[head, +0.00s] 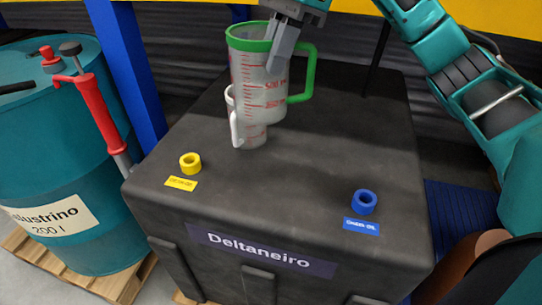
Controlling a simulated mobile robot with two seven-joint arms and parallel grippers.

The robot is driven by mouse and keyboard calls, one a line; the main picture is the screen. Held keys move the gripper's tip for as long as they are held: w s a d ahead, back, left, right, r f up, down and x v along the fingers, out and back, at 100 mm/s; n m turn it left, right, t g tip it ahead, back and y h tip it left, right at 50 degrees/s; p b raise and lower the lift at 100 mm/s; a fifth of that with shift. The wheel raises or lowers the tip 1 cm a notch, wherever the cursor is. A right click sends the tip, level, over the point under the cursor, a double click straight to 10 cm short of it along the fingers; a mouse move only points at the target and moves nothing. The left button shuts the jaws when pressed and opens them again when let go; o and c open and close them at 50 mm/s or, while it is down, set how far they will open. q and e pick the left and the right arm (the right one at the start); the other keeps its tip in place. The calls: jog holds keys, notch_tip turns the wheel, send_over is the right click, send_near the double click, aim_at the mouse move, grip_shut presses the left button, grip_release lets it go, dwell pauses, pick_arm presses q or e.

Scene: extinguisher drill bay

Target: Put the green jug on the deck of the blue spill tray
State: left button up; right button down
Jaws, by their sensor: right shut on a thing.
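The green jug (258,75) is a clear measuring jug with red marks, a green rim and a green handle on its right side. My right gripper (281,50) reaches down from the top and is shut on the jug's wall at the rim. The jug is upright over the back of a black tank; I cannot tell its exact height. A blue ribbed surface (449,212), which looks like the deck of the blue spill tray, shows at the right beyond the tank, partly hidden by my right arm. My left gripper is out of view.
A white-handled jug (238,131) shows below the green jug, partly hidden by it. The black tank (315,190) carries a yellow ring (190,163) and a blue ring (365,202). A teal drum (62,170) with a red-handled pump (97,115) stands left.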

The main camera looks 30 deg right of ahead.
notch_tip(320, 180, down, 19)
jog(key=b, duration=0.1)
jog(key=shift+d+f+m, duration=0.2)
jog(key=shift+d+m, duration=0.05)
jog(key=shift+m, duration=0.05)
jog(key=shift+w, duration=0.1)
jog(key=shift+f, duration=0.25)
jog(key=c, duration=1.2)
grip_release()
jog(key=shift+r, duration=0.1)
